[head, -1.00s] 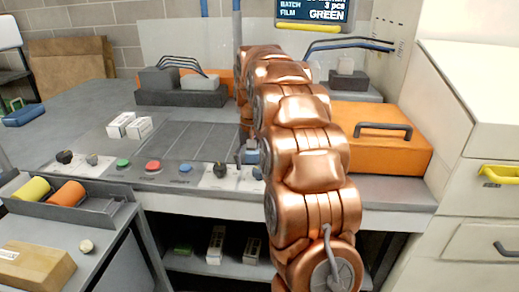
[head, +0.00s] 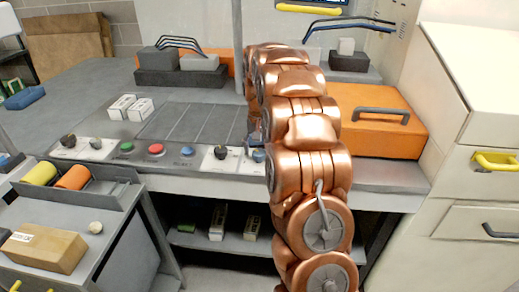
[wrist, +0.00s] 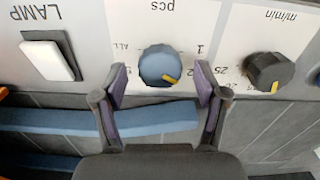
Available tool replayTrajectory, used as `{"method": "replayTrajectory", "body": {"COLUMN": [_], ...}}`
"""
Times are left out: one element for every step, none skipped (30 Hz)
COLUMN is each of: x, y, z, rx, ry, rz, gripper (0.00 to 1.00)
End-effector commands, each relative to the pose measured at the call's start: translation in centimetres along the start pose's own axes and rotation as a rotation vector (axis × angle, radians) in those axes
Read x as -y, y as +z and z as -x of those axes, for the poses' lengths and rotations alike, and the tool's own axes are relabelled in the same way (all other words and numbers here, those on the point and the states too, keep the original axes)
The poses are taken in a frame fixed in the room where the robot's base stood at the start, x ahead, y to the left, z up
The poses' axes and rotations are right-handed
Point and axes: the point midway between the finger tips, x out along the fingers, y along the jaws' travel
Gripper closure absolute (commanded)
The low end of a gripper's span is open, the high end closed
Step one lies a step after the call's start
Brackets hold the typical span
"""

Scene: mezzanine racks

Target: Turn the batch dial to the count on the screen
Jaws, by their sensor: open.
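The batch dial (wrist: 157,65) is a round blue knob with a yellow pointer, under the upside-down label "pcs". Its pointer is angled to the lower right, toward the mark 2; marks 1 and ALL also show. In the head view the dial (head: 258,156) sits on the panel's front edge, beside my arm. My gripper (wrist: 161,78) is open, one finger on each side of the dial, with visible gaps. In the head view my arm mostly hides the gripper. The screen (head: 312,3) is cut off at the top, its text unreadable now; earlier it read "BATCH 3 pcs".
A black m/min dial (wrist: 268,72) stands close beside the batch dial. A white LAMP switch (wrist: 48,60) is on the other side. Green (head: 127,147) and red (head: 156,149) buttons line the panel. An orange case (head: 372,120) is right of my arm.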

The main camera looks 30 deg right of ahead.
Motion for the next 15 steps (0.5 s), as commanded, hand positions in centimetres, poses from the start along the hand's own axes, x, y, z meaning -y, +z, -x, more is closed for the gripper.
{"method": "replayTrajectory", "body": {"x": [-0.02, -0.02, -0.02, -0.02, -0.02, -0.02, -0.02, -0.02, -0.02, -0.02, -0.02, -0.02, -0.02, -0.02, -0.02], "y": [0.05, 0.05, 0.05, 0.04, 0.04, 0.04, 0.03, 0.03, 0.02, 0.02, 0.02, 0.01, 0.01, 0.01, 0.01], "z": [-0.30, -0.46, -0.62, -0.72, -0.80, -0.86, -0.89, -0.90, -0.91, -0.90, -0.90, -0.90, -0.89, -0.89, -0.89], "rx": [0.002, 0.001, 0.001, 0.001, 0.001, 0.000, 0.000, 0.000, 0.000, -0.001, -0.001, -0.001, -0.001, -0.001, -0.001], "ry": [0.000, 0.000, 0.000, 0.000, 0.000, 0.000, 0.000, 0.000, 0.000, 0.000, 0.000, 0.000, 0.000, 0.000, 0.000], "rz": [0.000, 0.000, 0.000, 0.000, 0.000, 0.000, 0.000, 0.000, 0.000, 0.000, 0.000, 0.000, 0.000, 0.000, 0.000], "gripper": [0.28, 0.28, 0.28, 0.28, 0.28, 0.28, 0.28, 0.28, 0.28, 0.28, 0.28, 0.28, 0.28, 0.30, 0.34]}}
